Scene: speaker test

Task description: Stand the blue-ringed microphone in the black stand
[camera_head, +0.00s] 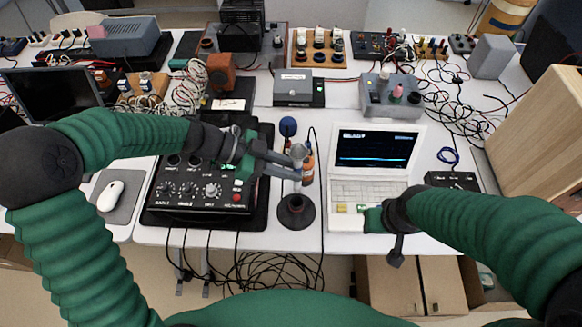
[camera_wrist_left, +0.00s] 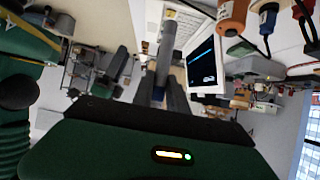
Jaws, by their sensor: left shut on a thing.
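My left gripper (camera_head: 292,166) is shut on a grey microphone (camera_head: 299,152) with a rounded head, held roughly upright.
A blue-headed object (camera_head: 288,126) and an orange one (camera_head: 309,168) stand just behind the held microphone. A black mixer (camera_head: 205,192) lies left of the stand, and the white laptop (camera_head: 376,150) is to its right. The table's front edge is close to the stand.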

